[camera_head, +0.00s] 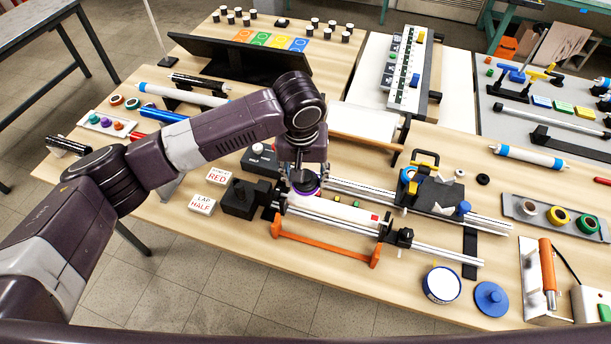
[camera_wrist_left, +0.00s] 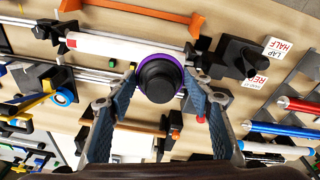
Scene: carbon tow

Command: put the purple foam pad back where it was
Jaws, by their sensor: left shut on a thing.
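My left gripper (camera_head: 305,172) is shut on a round pad with a purple rim (camera_head: 305,188) and a black knob on top. In the left wrist view the pad's purple rim (camera_wrist_left: 136,80) shows around the black knob, between the two fingertips (camera_wrist_left: 160,82). The pad is held over or close to the left end of a white roller (camera_head: 335,208) in the head view. The pad and gripper hide that end, and I cannot tell whether they touch. A tray (camera_head: 92,116) at the left holds small teal, purple and red round pieces. My right gripper is not in view.
An orange bar frame (camera_head: 325,248) stands in front of the roller, with metal rails (camera_head: 440,208) behind it. A black block (camera_head: 240,200) and signs reading RED (camera_head: 218,176) and LAP HALF (camera_head: 202,204) stand left. The front right holds a white-topped tub (camera_head: 442,285) and blue disc (camera_head: 491,299).

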